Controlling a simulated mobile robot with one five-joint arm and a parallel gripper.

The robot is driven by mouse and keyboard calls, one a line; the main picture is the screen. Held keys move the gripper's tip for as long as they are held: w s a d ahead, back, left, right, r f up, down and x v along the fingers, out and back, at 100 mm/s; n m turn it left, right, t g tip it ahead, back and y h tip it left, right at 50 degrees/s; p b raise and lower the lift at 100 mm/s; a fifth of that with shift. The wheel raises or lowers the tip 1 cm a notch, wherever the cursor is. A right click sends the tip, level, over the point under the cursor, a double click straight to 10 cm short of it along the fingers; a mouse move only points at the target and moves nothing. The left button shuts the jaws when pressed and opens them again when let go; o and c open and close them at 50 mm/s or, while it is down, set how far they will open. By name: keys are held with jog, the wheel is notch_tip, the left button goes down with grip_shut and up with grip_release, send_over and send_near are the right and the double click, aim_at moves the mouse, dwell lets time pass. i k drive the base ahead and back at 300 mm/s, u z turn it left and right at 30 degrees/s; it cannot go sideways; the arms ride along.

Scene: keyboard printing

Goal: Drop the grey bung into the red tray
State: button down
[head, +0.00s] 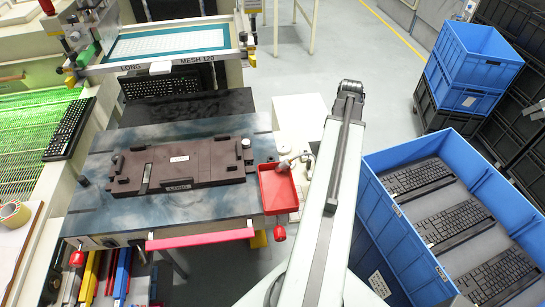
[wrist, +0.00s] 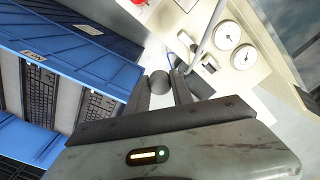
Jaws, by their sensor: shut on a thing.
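In the wrist view my gripper (wrist: 161,88) is shut on the grey bung (wrist: 158,82), a small dark round piece held between the fingertips. In the head view my gripper and the bung cannot be made out; my raised arm covers part of the area right of the table. The red tray (head: 278,190) is a small shallow rectangular tray at the right edge of the printing table. No clear part of the tray can be made out in the wrist view.
A pale metal fitting (head: 284,151) stands at the tray's back edge. A brown fixture (head: 181,163) lies on the table. A blue crate (head: 378,211) of keyboards stands right of my arm. A white panel with gauges (wrist: 228,36) is close beyond my gripper.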

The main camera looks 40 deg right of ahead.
aim_at(279, 186)
jog(key=z, duration=0.05)
jog(key=k, duration=0.8)
jog(key=u, duration=0.8)
jog(key=i, duration=0.45)
jog(key=z, duration=0.05)
